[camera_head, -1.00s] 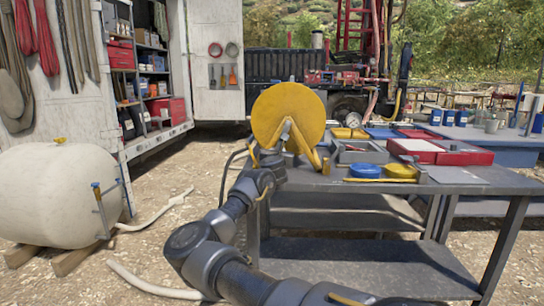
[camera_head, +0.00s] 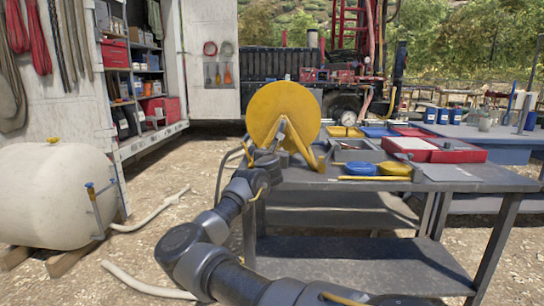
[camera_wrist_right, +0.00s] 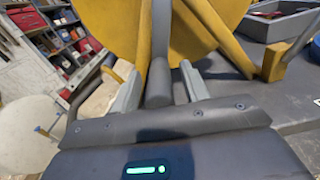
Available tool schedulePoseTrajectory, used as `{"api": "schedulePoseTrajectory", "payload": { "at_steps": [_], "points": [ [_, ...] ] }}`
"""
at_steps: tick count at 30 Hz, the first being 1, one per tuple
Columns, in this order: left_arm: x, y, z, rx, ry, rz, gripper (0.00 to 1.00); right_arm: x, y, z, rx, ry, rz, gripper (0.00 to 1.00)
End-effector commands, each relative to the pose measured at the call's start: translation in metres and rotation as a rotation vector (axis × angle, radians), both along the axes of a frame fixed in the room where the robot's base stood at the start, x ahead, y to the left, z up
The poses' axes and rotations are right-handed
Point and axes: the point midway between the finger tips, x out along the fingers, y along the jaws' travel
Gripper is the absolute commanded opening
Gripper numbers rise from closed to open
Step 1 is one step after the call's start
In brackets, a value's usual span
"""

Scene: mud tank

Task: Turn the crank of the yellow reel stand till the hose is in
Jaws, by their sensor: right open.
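The yellow reel stand (camera_head: 284,112), with its round disc and splayed legs, stands at the left end of the grey table. Its grey crank (camera_head: 282,128) shows in front of the disc. My right gripper (camera_head: 266,156) is at the crank, low on the disc's near side. In the right wrist view its two grey fingers (camera_wrist_right: 158,84) are open, with the dark crank grip (camera_wrist_right: 158,88) between them; contact is unclear. My left gripper is out of view.
The grey table (camera_head: 450,186) also holds a grey tray (camera_head: 358,152), a red box (camera_head: 434,152), a blue disc (camera_head: 360,168) and a yellow disc (camera_head: 394,170). A white tank (camera_head: 50,195) stands at the left. Pale hoses (camera_head: 150,222) lie on the ground.

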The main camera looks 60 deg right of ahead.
Motion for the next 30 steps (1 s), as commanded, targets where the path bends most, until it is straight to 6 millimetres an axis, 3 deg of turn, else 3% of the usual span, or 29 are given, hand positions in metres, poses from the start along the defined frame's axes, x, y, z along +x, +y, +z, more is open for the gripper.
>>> {"api": "schedulePoseTrajectory", "payload": {
  "at_steps": [9,15,30],
  "points": [
    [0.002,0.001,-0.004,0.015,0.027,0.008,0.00,-0.030,0.054,0.000,-0.001,0.000,0.000,0.45],
    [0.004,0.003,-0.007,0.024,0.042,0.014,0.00,-0.044,0.078,0.000,-0.001,-0.001,0.001,0.45],
    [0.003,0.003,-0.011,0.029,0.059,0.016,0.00,-0.050,0.085,0.000,-0.015,0.016,-0.002,0.45]
  ]
}}
